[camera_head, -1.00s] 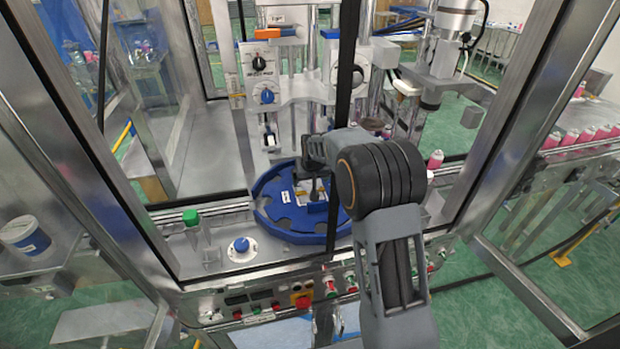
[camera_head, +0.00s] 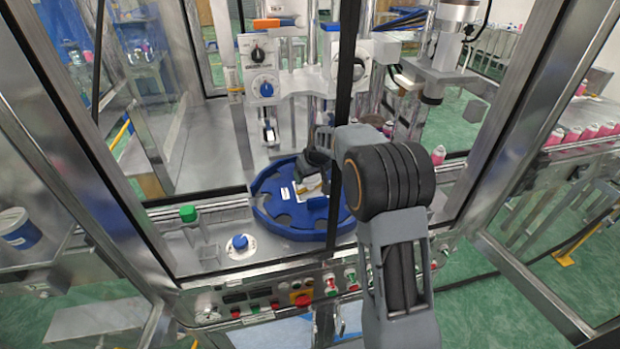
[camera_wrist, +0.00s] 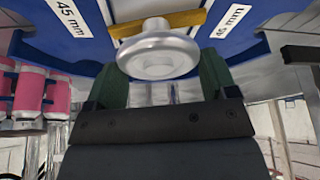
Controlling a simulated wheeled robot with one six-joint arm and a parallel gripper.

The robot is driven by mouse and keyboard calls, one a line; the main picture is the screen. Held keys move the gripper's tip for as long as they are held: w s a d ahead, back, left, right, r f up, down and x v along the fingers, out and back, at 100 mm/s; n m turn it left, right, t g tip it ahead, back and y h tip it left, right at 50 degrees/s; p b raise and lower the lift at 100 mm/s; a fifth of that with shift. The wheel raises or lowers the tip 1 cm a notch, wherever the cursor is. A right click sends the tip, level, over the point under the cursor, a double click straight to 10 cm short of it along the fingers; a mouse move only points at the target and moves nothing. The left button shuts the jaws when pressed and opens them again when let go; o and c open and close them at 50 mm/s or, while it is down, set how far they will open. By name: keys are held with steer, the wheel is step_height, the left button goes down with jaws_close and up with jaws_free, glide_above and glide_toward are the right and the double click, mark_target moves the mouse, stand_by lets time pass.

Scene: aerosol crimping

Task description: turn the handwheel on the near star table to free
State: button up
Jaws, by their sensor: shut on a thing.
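The near star table is a round blue plate with notches (camera_head: 275,215), inside the machine in the head view. In the wrist view its blue surface (camera_wrist: 85,12) carries white "45 mm" labels. The handwheel (camera_wrist: 158,52) is a pale metal round knob with a yellow bar (camera_wrist: 160,22) behind it. My gripper (camera_wrist: 162,80) has its two green fingers on either side of the handwheel and is shut on it. In the head view my gripper (camera_head: 314,168) is over the star table, small and partly hidden by my arm; I cannot make out the handwheel there.
A dark vertical post (camera_head: 345,90) crosses in front of the star table. Metal frame posts (camera_head: 515,110) stand at both sides of the opening. Pink cans (camera_head: 590,132) line a conveyor at right.

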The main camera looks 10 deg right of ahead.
steer(key=n+y+b, duration=0.1)
steer(key=n+b, duration=0.1)
steer(key=n, duration=0.1)
steer(key=shift+f, duration=0.2)
steer(key=shift+r+n+g+y+b, duration=0.15)
steer(key=shift+n+g+y+b, duration=0.3)
steer(key=shift+n+b, duration=0.6)
steer(key=shift+n, duration=0.45)
steer(key=o, duration=0.8)
steer(key=shift+o, duration=0.2)
steer(key=shift+r, duration=0.1)
steer(key=v, duration=1.3)
steer(key=shift+d+r+b, duration=0.2)
steer(key=shift+r+b, duration=0.1)
